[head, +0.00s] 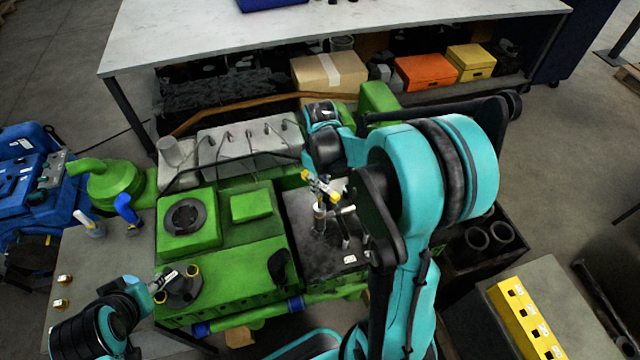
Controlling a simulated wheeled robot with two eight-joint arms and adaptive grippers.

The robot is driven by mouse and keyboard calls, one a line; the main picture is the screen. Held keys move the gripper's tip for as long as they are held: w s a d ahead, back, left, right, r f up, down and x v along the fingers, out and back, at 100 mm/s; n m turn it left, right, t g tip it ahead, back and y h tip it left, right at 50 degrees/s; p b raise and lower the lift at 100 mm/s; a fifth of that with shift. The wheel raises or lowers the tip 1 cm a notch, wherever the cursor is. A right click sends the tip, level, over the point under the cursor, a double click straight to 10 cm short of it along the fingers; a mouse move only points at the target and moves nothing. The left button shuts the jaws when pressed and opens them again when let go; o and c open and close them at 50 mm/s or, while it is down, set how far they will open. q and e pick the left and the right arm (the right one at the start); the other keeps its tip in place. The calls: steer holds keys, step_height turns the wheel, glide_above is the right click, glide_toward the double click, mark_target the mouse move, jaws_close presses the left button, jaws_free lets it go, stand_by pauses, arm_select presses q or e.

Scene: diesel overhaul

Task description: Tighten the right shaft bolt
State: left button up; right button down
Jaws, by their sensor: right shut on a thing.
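My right gripper (320,187) reaches down over the dark right end of the green engine (240,253). Its yellow-tipped fingers are shut on a slim grey metal piece (319,213), which stands roughly upright over the dark block (305,258). I cannot tell whether this piece is a tool or the shaft bolt, and the bolt's seat is hidden. My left gripper (176,284) is at the engine's lower left, over a dark round part (181,293). Its two yellow tips stand apart, so it looks open and empty.
Two small brass-coloured pieces (62,303) lie on the left table (85,255). Blue-handled tools (127,209) stand near the green pump-like part (113,183). A grey workbench (330,45) stands behind, with boxes below. A yellow block (523,318) lies on a table at lower right.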

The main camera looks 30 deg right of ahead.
steer(key=shift+f, duration=0.4)
steer(key=shift+r, duration=0.15)
steer(key=m, duration=0.4)
steer(key=m+b, duration=0.1)
steer(key=m, duration=1.5)
steer(key=shift+m+b, duration=0.3)
steer(key=shift+m, duration=0.1)
steer(key=m, duration=1.2)
